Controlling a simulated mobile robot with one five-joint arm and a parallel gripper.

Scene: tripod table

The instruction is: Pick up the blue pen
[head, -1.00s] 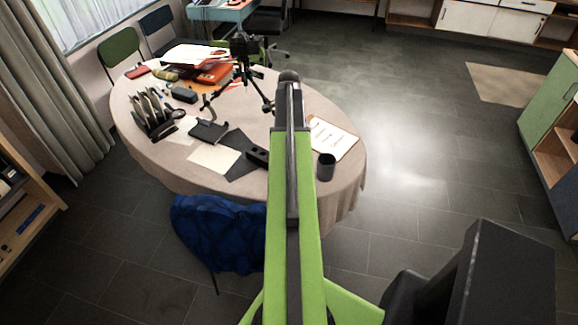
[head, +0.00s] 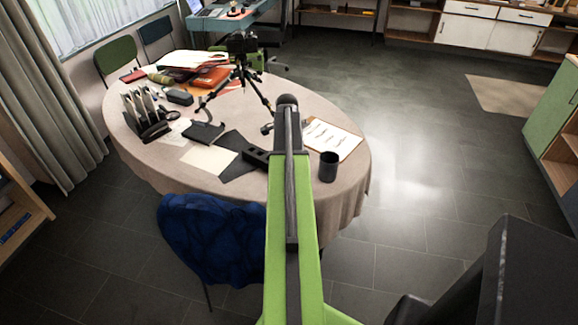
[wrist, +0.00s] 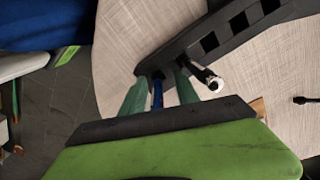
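In the wrist view the blue pen (wrist: 157,93) shows as a short narrow blue length between the two green fingers of my gripper (wrist: 160,86). The fingers stand apart, with a gap on each side of the pen. The pen's upper end meets the edge of a black block with square holes (wrist: 225,32); I cannot tell whether it sits in a hole. Its lower end is hidden behind my gripper. In the head view the black block (head: 255,157) lies on the table, left of my arm. The pen and fingertips are hidden there.
The cloth-covered round table (head: 150,172) also holds a black cup (head: 328,167), a clipboard (head: 332,139), a tripod (head: 241,75) and a black organizer (head: 147,112). A dark cylinder with a pale end (wrist: 212,82) lies right of my fingers. A blue-draped chair (head: 215,240) stands in front.

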